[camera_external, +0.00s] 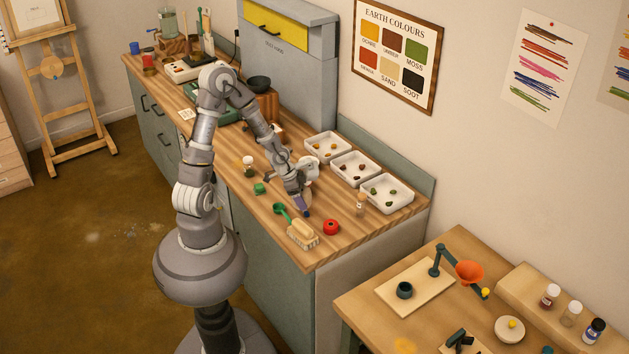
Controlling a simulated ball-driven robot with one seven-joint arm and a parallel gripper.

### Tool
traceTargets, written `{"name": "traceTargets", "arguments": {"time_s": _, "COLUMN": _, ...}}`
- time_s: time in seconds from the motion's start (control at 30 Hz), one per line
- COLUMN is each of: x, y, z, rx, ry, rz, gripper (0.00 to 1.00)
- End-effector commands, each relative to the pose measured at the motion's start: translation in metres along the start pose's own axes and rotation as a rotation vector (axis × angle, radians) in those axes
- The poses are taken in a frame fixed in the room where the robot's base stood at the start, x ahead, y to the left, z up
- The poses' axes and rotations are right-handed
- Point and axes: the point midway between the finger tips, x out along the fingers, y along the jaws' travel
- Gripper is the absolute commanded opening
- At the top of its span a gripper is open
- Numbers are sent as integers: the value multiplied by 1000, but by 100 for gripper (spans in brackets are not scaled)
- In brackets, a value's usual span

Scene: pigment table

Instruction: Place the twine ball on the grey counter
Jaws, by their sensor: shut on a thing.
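My gripper (304,208) is low over the front part of the wood-topped counter (325,249), pointing down, with its jaws shut. A tan, rounded thing (308,194) shows at its right side, partly hidden by the fingers. It looks like the twine ball, but it is too small to be sure. I cannot tell whether it touches the top. The counter has grey-green cabinet fronts and a pale grey end panel.
A brush (302,233), a green scoop (282,212) and a red round thing (331,227) lie close to my gripper. A small corked bottle (361,203) stands to the right. White trays (386,193) line the back. A wooden table (390,320) stands at the lower right.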

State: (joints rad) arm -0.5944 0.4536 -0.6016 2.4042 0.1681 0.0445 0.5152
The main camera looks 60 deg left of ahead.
Motion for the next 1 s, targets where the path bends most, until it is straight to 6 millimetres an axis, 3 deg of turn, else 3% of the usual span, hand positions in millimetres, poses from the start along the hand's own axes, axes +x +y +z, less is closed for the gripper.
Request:
{"name": "traceTargets", "arguments": {"time_s": 0.27, "x": -5, "y": 0, "z": -1, "rx": -1, "ry": 3, "rz": -1, "gripper": 46}}
{"name": "traceTargets", "arguments": {"time_s": 0.67, "x": -51, "y": -1, "z": -19, "rx": -2, "ry": 2, "rz": -4, "gripper": 45}}
{"name": "traceTargets", "arguments": {"time_s": 1.0, "x": -64, "y": -74, "z": 20, "rx": -271, "ry": -3, "rz": -99, "gripper": 45}}
